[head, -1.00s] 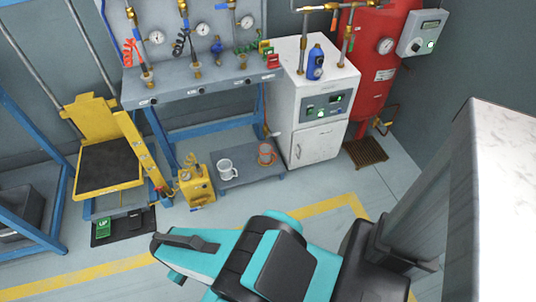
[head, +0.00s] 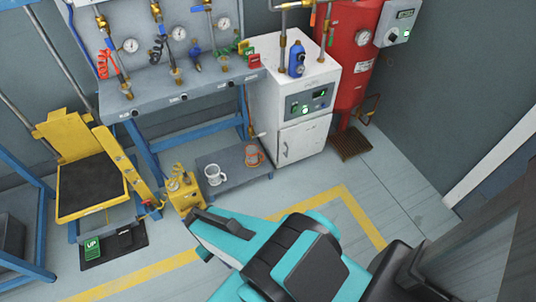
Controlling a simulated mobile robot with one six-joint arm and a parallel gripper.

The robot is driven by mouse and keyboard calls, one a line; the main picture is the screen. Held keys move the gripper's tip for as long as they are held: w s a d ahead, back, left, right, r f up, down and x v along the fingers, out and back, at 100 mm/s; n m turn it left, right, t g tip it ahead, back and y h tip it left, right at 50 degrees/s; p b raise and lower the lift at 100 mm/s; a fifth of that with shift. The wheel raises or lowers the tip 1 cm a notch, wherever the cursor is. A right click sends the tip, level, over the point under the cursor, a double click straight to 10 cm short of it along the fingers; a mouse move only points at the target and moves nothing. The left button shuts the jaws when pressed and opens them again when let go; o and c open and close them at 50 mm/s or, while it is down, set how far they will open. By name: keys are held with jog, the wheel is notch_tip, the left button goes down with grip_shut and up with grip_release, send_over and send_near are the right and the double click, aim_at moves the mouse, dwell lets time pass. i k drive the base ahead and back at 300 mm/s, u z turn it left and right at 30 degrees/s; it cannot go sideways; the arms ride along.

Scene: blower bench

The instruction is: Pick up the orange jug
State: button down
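The orange jug (head: 254,156) stands upright on a low grey shelf (head: 236,188) under the workbench, at its right end by the white cabinet. A white jug (head: 215,176) stands on the same shelf just left of it. My gripper (head: 199,230) shows in the lower middle of the head view, at the end of my teal arm. In the picture it lies below and left of the orange jug, apart from it. Its fingers are seen from above and side-on, so their opening is unclear. I see nothing held in it.
A yellow device (head: 184,194) stands left of the shelf. The workbench (head: 190,92) overhangs behind the shelf. The white cabinet (head: 303,139) stands right of the orange jug. A yellow chair-like lift (head: 88,170) is at the left.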

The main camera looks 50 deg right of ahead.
aim_at(252, 152)
jog(key=z, duration=0.75)
jog(key=k, duration=0.95)
jog(key=u, duration=0.05)
jog(key=i, duration=0.75)
jog(key=z, duration=0.1)
